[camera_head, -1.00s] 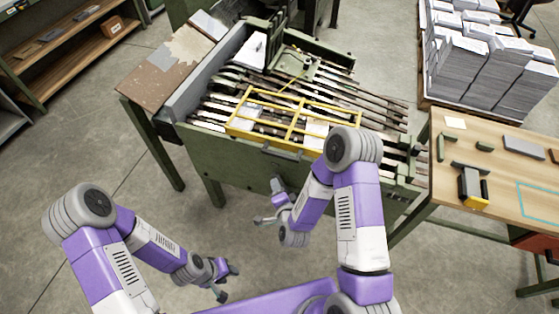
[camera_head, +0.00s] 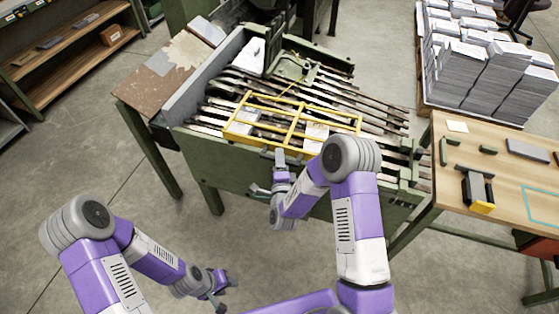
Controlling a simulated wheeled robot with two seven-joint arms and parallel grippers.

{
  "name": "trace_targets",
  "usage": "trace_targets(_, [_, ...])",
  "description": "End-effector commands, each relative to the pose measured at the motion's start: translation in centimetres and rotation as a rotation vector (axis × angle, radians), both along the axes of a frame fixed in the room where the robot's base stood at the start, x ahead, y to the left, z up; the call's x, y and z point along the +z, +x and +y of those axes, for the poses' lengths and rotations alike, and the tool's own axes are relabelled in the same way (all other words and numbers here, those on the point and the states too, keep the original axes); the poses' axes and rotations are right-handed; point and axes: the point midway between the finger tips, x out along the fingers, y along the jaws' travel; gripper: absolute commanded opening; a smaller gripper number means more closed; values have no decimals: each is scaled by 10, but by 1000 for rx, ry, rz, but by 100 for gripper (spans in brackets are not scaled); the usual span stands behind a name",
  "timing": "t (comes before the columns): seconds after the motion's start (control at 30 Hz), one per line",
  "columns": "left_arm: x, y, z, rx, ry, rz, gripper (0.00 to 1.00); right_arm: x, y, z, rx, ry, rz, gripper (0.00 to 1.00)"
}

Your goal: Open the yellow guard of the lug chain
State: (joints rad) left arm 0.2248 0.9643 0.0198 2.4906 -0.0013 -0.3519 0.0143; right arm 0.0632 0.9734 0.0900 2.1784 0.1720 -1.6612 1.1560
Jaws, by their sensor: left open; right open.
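The yellow guard (camera_head: 298,114) is a barred frame lying flat over the lug chain (camera_head: 238,92) on the green machine. Its front right part is hidden behind my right arm. My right gripper (camera_head: 268,174) is open in front of the machine's green front wall, just below the guard's near edge. One finger points up toward that edge; I cannot tell whether it touches. My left gripper (camera_head: 224,290) is open and empty, low over the floor at the bottom of the view, well away from the guard.
A wooden table (camera_head: 511,178) with tools stands at the right. Paper stacks (camera_head: 475,65) on a pallet are behind it. A worn board (camera_head: 165,75) adjoins the machine's left end. A shelf (camera_head: 75,45) is at far left. The floor at left is clear.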

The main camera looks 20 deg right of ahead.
Motion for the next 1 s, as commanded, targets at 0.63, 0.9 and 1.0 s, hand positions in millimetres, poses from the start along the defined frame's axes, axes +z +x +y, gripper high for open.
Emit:
trace_targets(0.63, [0,0,0,0,0,0,43,0,2,0,0,-1,0,0])
trace_targets(0.9, [2,0,0,0,0,0,43,2,1,-1,-1,2,4,0])
trace_targets(1.0, [7,0,0,0,0,0,43,7,1,-4,-6,9,13,0])
